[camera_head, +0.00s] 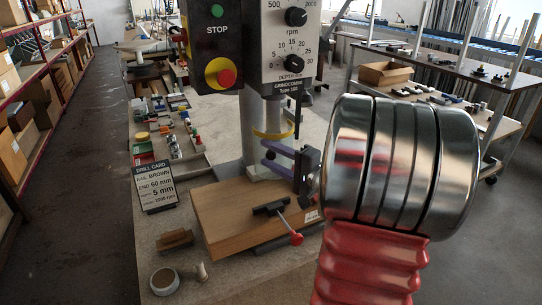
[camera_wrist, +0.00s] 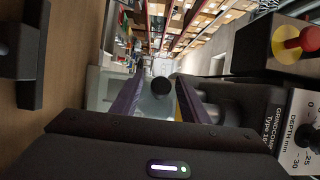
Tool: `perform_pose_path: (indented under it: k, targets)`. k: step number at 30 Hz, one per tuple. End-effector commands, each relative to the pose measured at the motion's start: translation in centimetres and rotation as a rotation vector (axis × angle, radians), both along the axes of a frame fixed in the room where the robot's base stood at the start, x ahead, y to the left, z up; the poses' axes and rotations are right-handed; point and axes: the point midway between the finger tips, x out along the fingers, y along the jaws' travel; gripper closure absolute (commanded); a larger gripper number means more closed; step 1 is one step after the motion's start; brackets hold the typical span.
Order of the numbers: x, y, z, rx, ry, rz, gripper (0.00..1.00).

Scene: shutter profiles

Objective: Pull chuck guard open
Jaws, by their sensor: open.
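The chuck guard is hard to make out; a yellow curved edge (camera_head: 272,135) below the drill head seems to belong to it, and a yellow strip (camera_wrist: 179,112) shows beside a finger in the wrist view. A round dark knob (camera_wrist: 161,86) lies between my purple fingers in the wrist view. My gripper (camera_head: 266,147) is in front of the drill press, below its head, pointing left in the head view. Its fingers (camera_wrist: 160,97) are open, one on each side of the knob; I cannot tell whether they touch it. My arm hides the area to the right.
Below my gripper are a wooden board (camera_head: 235,213) and a clamp with a red knob (camera_head: 296,239). A drill card (camera_head: 155,187) and small parts stand left. A shelf trolley (camera_head: 450,65) is behind.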

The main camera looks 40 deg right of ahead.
Motion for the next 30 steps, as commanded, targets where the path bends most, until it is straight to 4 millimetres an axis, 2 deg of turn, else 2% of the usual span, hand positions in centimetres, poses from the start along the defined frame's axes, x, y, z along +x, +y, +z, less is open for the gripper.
perform_pose_path:
  k: [7,24,30]
  targets:
    - [0.06,-0.01,0.00,0.000,0.000,0.001,0.59]
    - [0.05,0.01,-0.08,0.001,0.001,0.001,0.99]
    - [0.04,0.01,-0.14,0.002,0.002,0.000,1.00]
